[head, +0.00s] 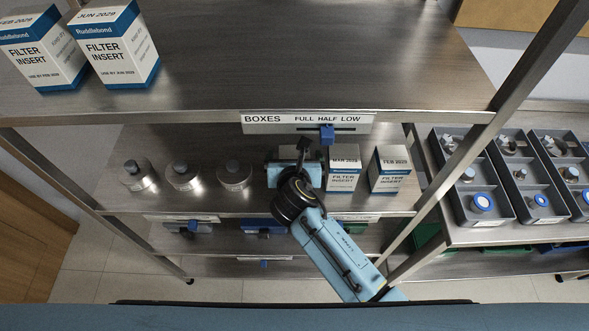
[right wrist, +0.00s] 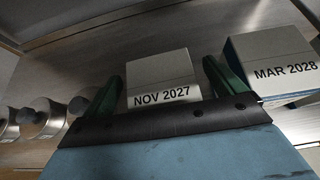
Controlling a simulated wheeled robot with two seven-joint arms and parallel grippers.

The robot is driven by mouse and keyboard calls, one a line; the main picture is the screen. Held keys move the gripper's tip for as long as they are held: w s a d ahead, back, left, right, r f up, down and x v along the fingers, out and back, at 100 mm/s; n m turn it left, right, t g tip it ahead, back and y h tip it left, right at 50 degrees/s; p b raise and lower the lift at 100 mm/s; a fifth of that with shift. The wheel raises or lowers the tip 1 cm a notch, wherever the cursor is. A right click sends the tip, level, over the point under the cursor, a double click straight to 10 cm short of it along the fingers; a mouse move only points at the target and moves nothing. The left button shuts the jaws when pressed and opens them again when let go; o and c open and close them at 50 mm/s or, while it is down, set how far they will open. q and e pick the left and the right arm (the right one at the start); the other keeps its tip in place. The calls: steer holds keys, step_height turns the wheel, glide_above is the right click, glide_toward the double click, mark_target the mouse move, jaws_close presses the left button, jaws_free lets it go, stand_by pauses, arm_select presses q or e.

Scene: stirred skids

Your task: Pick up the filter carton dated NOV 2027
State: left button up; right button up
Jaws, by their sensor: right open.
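The filter carton dated NOV 2027 (right wrist: 160,72) is white and stands on the middle shelf. In the right wrist view its dated edge faces me. In the head view it is mostly hidden behind my right gripper (head: 303,150). My right gripper also shows in the right wrist view (right wrist: 163,82), open, with one green finger on each side of this carton. I cannot tell whether either finger touches it. My left gripper is not in view.
A MAR 2028 carton (head: 344,167) stands close to the right, with another carton (head: 390,168) beyond it. Several metal canisters (head: 184,176) stand to the left. Two cartons (head: 118,45) sit on the upper shelf (head: 300,60), which overhangs. Grey bins (head: 470,175) are at right.

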steer(key=c, duration=1.6)
